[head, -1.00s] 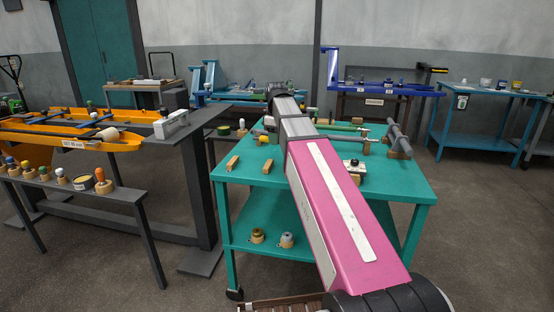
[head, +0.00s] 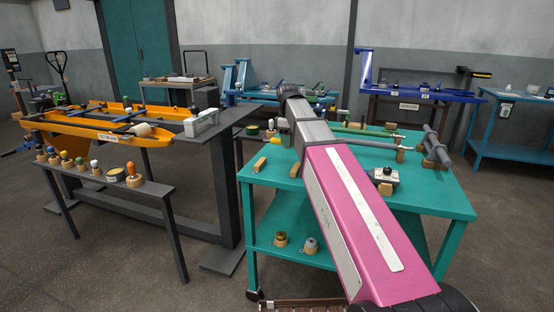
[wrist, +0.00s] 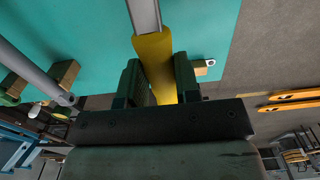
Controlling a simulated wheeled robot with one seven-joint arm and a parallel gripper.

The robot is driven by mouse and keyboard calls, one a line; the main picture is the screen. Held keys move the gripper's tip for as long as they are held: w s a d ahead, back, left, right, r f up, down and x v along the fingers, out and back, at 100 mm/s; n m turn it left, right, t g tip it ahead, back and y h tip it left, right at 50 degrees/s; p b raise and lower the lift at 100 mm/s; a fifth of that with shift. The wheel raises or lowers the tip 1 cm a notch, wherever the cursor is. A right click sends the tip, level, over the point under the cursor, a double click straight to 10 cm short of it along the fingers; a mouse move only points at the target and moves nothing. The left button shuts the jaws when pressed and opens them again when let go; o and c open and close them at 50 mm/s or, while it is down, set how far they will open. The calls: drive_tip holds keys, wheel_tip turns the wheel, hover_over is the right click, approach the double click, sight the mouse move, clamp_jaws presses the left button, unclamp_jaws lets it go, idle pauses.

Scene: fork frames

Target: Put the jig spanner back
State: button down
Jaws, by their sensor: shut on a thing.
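My gripper (wrist: 160,82) is shut on a yellow handle (wrist: 153,52) with a grey metal shaft. It looks like the jig spanner, but its far end is out of the wrist view. The handle sits between the two dark green fingers. In the head view my gripper (head: 283,130) is over the far left part of the teal table (head: 440,195), partly hidden by my pink arm. A bit of yellow (head: 270,141) shows beside it.
The teal table holds wooden blocks (head: 260,164), a grey bar on supports (head: 436,146), rods and a small boxed device (head: 384,176). Grey floor is open at front left.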

drive_tip(key=a+f, duration=0.2)
drive_tip(key=a, duration=0.1)
drive_tip(key=s+a+f, duration=0.1)
drive_tip(key=a, duration=0.1)
drive_tip(key=shift+a+f, duration=0.15)
drive_tip(key=shift+a, duration=0.05)
drive_tip(key=shift+f, duration=1.85)
drive_tip(key=c, duration=0.8)
unclamp_jaws()
drive_tip(key=shift+f, duration=0.15)
